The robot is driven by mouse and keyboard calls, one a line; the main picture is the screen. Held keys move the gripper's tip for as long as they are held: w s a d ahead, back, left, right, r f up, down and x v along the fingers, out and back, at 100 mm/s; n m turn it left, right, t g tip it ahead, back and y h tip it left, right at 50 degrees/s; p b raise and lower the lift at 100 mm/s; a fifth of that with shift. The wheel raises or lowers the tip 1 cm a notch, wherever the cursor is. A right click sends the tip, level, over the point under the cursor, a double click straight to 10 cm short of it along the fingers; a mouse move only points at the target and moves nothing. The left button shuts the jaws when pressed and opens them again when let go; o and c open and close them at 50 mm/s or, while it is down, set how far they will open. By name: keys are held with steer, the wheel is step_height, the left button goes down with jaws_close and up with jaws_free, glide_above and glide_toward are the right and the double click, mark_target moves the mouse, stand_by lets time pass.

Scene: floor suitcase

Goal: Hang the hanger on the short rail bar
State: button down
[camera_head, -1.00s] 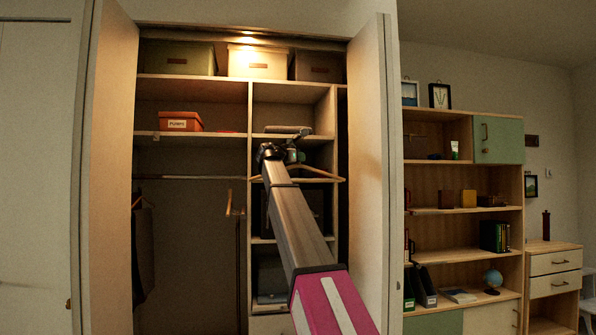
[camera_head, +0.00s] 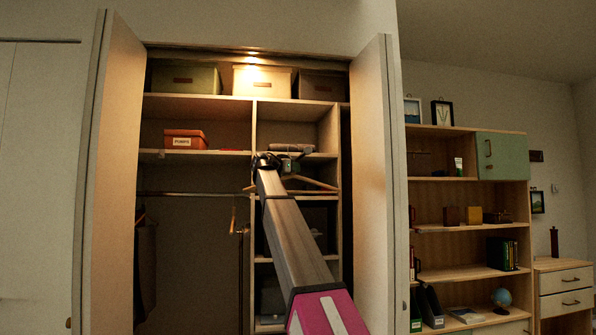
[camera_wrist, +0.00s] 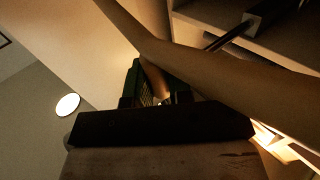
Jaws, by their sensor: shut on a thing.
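My gripper (camera_head: 291,161) is at the end of my outstretched arm, in front of the shelf column in the open closet. It is shut on a wooden hanger (camera_head: 312,182), whose arms spread to both sides just below it. In the wrist view, the hanger (camera_wrist: 235,68) crosses close to the camera as a large brown bar, and the green fingertips (camera_wrist: 152,88) are around part of it. The hanger's hook cannot be made out. The rail bar (camera_head: 190,194) runs across the closet's left compartment, left of my gripper. The held hanger is apart from it.
Another hanger (camera_head: 233,221) hangs near the rail's right end, and a dark garment (camera_head: 146,262) hangs at its left. Open closet doors (camera_head: 372,170) stand on both sides. An orange box (camera_head: 184,139) sits on the shelf above the rail. The middle of the rail is clear.

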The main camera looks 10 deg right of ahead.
steer(key=shift+a+r, duration=0.1)
steer(key=shift+a, duration=1)
steer(key=shift+s, duration=0.25)
steer(key=s+a, duration=0.1)
steer(key=s, duration=1.9)
steer(key=shift+s, duration=0.35)
